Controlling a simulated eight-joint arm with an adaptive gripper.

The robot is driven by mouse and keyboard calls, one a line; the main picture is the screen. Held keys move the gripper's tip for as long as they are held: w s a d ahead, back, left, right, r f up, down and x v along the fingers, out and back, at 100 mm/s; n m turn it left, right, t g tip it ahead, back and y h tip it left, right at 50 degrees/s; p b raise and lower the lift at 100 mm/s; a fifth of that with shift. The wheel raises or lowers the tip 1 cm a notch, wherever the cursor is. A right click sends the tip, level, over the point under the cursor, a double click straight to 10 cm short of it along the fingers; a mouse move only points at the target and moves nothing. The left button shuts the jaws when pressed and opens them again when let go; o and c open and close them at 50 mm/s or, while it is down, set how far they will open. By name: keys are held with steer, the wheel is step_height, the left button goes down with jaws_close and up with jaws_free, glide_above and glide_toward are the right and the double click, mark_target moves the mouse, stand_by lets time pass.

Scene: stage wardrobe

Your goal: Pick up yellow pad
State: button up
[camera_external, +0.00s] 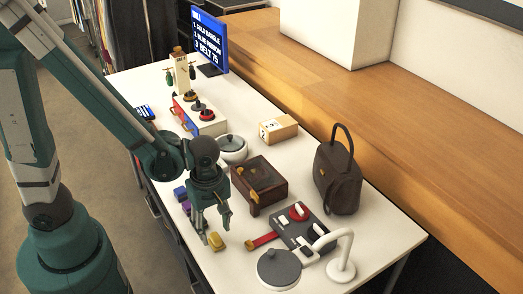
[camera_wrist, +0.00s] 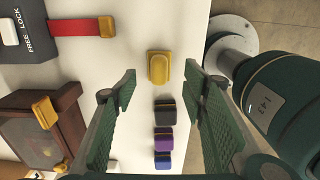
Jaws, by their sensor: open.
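The yellow pad (camera_wrist: 159,68) is a small rounded block lying on the white table. In the wrist view it is beyond my open fingertips, roughly centred between them. My gripper (camera_wrist: 160,88) is open and empty, with green ridged fingers apart on both sides. In the external view the yellow pad (camera_external: 215,241) lies just below my gripper (camera_external: 213,222), near the table's front edge. No contact between fingers and pad shows.
A dark pad (camera_wrist: 165,108), a purple pad (camera_wrist: 163,140) and a blue pad (camera_wrist: 163,160) line up beside the yellow one. A device with a red strap (camera_wrist: 80,27) and a brown box (camera_external: 259,181) stand close by.

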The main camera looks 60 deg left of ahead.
mark_target(216, 236)
steer(key=shift+w+d+f+b, duration=0.1)
steer(key=shift+f+b, duration=0.9)
steer(key=shift+f, duration=1.5)
steer(key=shift+c, duration=0.5)
steer(key=c, duration=0.9)
